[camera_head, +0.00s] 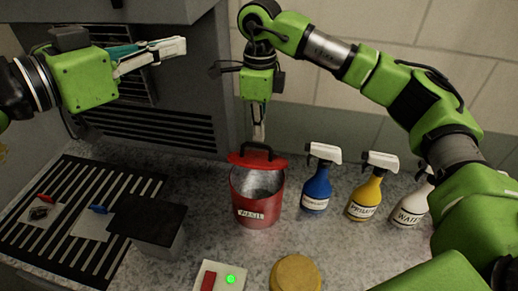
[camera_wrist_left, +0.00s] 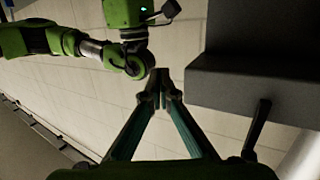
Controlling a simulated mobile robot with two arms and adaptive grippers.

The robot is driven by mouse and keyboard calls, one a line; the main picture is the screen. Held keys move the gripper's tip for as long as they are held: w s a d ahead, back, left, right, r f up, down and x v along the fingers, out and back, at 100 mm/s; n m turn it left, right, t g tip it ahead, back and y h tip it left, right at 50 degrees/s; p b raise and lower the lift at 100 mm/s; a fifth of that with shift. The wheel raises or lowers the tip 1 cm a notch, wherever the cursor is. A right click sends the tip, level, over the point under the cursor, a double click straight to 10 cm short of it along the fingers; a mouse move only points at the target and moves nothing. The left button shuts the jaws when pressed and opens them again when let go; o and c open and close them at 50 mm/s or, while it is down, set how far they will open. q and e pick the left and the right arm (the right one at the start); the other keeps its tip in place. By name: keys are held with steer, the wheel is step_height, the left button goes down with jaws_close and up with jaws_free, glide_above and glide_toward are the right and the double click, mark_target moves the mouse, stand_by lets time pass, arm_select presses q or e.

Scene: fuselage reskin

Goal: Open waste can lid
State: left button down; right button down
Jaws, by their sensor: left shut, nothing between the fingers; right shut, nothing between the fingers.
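The red waste can (camera_head: 257,213) stands upright on the speckled worktop, with a white label on its front. Its red lid (camera_head: 243,160) with a black handle is raised at the back of the rim, and the grey inside of the can shows. My right gripper (camera_head: 259,138) points down just behind the lid handle, shut and empty; whether it touches the lid I cannot tell. My left gripper (camera_head: 183,47) is shut and empty, high at the upper left, away from the can. Its closed fingertips (camera_wrist_left: 162,75) also show in the left wrist view.
Blue (camera_head: 317,186), yellow (camera_head: 366,195) and white (camera_head: 408,208) spray bottles stand right of the can. A dark-topped box (camera_head: 149,222) and a slotted mat (camera_head: 78,215) lie left. A switch box (camera_head: 219,277) and a round tan-topped thing (camera_head: 296,274) are in front.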

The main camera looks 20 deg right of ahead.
arm_select(q)
steer(key=s+d+f+m+g+y, duration=0.1)
steer(key=s+d+f+m+y, duration=0.15)
steer(key=f+m, duration=0.35)
steer(key=s+d+f+m+g+y, duration=0.1)
steer(key=d+f+m, duration=0.2)
steer(key=f, duration=0.5)
arm_select(e)
steer(key=shift+w, duration=0.15)
arm_select(q)
steer(key=m+t+y, duration=0.4)
steer(key=m, duration=1.8)
glide_toward(261, 147)
steer(key=x, duration=0.7)
steer(key=shift+w+d, duration=0.1)
steer(key=shift+w, duration=0.05)
